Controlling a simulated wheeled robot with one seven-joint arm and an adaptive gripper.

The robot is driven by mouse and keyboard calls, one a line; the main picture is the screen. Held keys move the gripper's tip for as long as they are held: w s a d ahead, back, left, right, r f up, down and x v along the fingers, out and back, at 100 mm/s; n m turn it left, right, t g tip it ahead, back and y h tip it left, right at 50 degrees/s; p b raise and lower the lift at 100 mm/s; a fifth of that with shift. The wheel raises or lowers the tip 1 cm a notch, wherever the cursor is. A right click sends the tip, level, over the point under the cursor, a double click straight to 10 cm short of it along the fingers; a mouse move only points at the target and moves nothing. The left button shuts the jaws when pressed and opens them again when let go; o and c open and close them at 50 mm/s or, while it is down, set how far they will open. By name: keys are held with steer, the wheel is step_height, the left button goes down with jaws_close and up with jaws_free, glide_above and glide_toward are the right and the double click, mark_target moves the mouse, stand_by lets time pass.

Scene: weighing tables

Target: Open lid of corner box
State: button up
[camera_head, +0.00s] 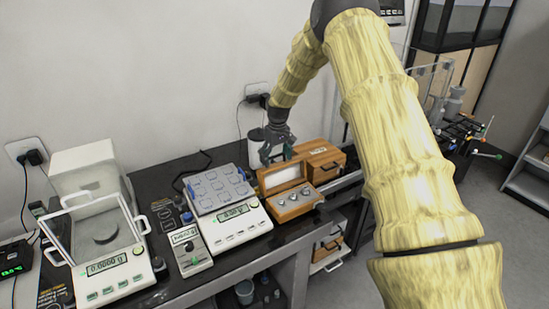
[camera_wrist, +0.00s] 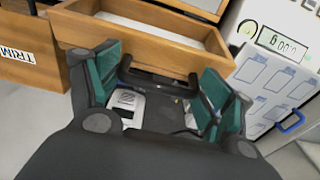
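Two wooden boxes stand side by side at the back right of the table. The left wooden box (camera_head: 293,208) has its lid (camera_head: 283,177) raised, showing a white lining, and several metal weights in its front part. The right wooden box (camera_head: 327,167) appears shut, with a label on top; in the wrist view a wooden box marked TRIM (camera_wrist: 48,77) is at the left. My gripper (camera_head: 275,157) is behind the raised lid, by the wall. In the wrist view my gripper (camera_wrist: 160,82) has its green-padded fingers spread apart, with nothing held. Contact with the lid cannot be told.
A scale (camera_head: 237,228) with a compartmented tray stands left of the boxes. The wall is close behind my gripper. A power outlet (camera_head: 257,88) with cables is above.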

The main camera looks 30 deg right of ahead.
mark_target(277, 164)
steer(key=shift+o, duration=0.8)
steer(key=shift+w+d+r, duration=0.1)
steer(key=shift+w+d, duration=0.1)
steer(key=shift+d, duration=0.2)
steer(key=shift+a, duration=0.3)
step_height(277, 164, up, 12)
steer(key=shift+s, duration=0.45)
